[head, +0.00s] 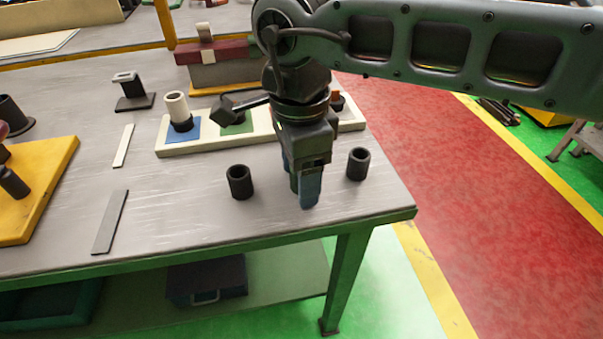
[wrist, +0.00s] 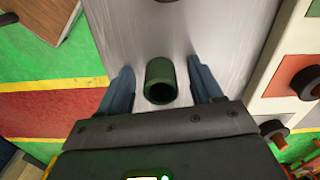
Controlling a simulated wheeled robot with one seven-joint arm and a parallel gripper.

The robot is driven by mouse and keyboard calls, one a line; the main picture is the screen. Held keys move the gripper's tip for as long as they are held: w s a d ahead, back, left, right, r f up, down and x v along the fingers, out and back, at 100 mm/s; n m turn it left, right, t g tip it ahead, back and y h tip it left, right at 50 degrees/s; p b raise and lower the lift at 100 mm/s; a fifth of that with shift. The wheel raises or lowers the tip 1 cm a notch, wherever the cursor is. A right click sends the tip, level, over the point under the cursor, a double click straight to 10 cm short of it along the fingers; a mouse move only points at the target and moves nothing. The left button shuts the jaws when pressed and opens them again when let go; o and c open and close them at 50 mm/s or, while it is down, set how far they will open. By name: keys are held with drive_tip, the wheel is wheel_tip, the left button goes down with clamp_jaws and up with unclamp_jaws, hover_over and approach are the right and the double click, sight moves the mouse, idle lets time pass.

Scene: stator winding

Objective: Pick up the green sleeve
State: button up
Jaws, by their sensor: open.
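In the wrist view, a dark green hollow sleeve (wrist: 160,82) stands on the metal table, its open end towards the camera. It lies between the two blue fingers of my gripper (wrist: 160,88), with a gap on each side. In the head view my gripper (head: 307,190) points down over the front right part of the table. Its fingers are open and hold nothing. Two dark upright sleeves stand to its left (head: 240,182) and right (head: 357,164). Their colour is too dark to name. I cannot tell whether the green sleeve is one of these or hidden behind my gripper.
A cream tray (head: 205,147) with coloured squares and parts lies behind my gripper; its edge shows in the wrist view (wrist: 262,98). A yellow board (head: 50,185) lies at the left. Grey strips lie on the table's left half. The table's front edge (head: 215,247) is near.

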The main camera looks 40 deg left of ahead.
drive_tip(key=c, duration=1.1)
drive_tip(key=shift+r, duration=0.2)
